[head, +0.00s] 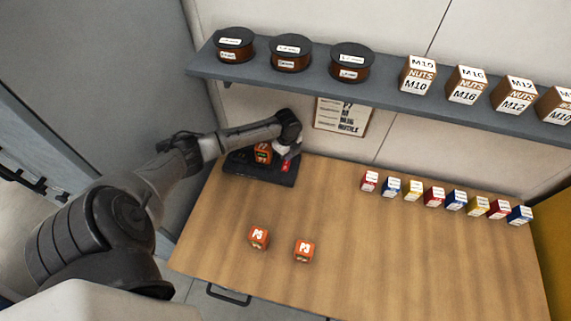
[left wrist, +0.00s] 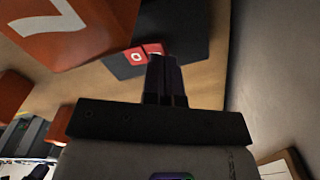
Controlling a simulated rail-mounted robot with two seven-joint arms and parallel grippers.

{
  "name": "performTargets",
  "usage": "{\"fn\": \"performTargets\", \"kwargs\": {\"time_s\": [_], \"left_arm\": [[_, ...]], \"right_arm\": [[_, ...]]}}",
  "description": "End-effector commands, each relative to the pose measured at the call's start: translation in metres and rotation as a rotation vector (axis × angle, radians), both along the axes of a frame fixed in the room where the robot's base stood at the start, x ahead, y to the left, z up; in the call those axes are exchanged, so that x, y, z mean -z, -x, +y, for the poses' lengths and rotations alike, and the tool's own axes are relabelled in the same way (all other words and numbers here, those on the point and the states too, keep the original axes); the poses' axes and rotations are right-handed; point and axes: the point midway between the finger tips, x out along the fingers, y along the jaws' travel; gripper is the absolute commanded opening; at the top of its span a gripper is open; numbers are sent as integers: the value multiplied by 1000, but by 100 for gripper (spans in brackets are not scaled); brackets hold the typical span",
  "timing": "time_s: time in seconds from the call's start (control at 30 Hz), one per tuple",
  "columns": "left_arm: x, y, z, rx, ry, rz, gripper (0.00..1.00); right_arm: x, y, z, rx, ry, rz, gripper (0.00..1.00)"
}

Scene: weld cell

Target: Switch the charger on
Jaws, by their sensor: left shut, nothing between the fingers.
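The charger (head: 260,175) is a black box at the back left of the table, against the wall. An orange battery block (head: 263,153) sits on it; a large orange block marked 7 (left wrist: 65,25) fills the upper left of the left wrist view. A red switch (head: 286,167) is at the charger's right end; in the left wrist view the red switch (left wrist: 139,56) shows a white O. My left gripper (left wrist: 163,62) is shut and empty, with its fingertips right at the switch, partly covering it. Whether they touch it I cannot tell. My right gripper is out of view.
Several small coloured boxes (head: 434,197) line the back right. A shelf (head: 390,90) with spools and nut boxes hangs above. The table's front middle is clear.

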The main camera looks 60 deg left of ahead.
Motion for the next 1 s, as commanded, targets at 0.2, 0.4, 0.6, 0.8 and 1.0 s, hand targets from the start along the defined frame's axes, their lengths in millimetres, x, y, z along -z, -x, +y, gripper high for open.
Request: {"fn": "performTargets", "kwargs": {"time_s": [0.2, 0.4, 0.6, 0.8, 1.0], "left_arm": [[4, 0, 0, 0, 0, 0, 0], [6, 0, 0, 0, 0, 0, 0], [9, 0, 0, 0, 0, 0, 0], [12, 0, 0, 1, 0, 0, 0], [15, 0, 0, 0, 0, 0, 0]], "right_arm": [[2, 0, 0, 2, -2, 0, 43], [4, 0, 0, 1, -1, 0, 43], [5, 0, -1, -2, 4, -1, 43], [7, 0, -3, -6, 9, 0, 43], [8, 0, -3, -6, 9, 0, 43]]}}
